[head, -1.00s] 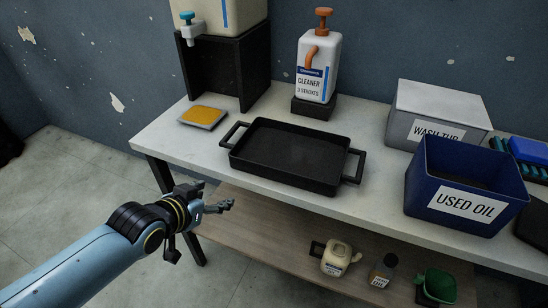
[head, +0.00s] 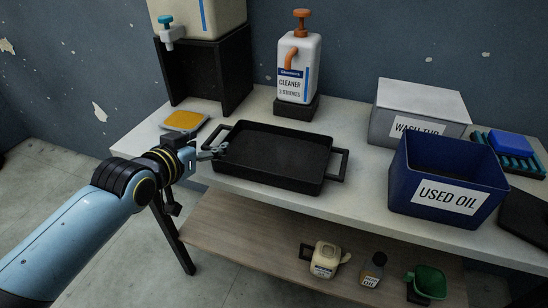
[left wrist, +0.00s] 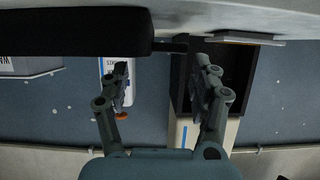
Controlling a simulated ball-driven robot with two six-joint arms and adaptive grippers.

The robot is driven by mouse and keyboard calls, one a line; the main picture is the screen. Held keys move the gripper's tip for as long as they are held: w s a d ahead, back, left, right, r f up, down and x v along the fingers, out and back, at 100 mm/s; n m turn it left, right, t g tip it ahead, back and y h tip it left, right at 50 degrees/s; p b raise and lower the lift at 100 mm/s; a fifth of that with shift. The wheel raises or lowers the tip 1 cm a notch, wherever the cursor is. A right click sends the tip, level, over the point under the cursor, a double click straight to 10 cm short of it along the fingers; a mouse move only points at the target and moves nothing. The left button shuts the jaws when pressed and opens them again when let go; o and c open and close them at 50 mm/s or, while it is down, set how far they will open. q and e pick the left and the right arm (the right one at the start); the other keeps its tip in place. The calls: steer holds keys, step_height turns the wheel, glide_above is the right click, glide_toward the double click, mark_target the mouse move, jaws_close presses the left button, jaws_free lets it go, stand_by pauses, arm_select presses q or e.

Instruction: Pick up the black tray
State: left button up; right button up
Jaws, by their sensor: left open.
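The black tray (head: 275,172) lies flat on the white table, with a handle at each end. My left gripper (head: 219,150) is at the tray's left end, in front of or beside the left handle; I cannot tell if it touches. In the left wrist view the picture is upside down. There the left gripper's two fingers (left wrist: 162,82) are spread apart with nothing between them. The tray (left wrist: 75,35) shows at the top left, its handle reaching above the gap between the fingers. My right gripper is not in view.
The used oil bin (head: 447,178) and wash tub (head: 419,105) are to the right. A lower shelf (head: 250,240) holds small containers.

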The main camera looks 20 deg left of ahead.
mark_target(216, 137)
arm_select(q)
steer(key=x, duration=0.2)
steer(key=b+x, duration=0.1)
steer(key=x, duration=0.2)
steer(key=shift+w+a, duration=0.25)
steer(key=shift+w, duration=0.05)
jaws_close()
steer(key=shift+r, duration=0.15)
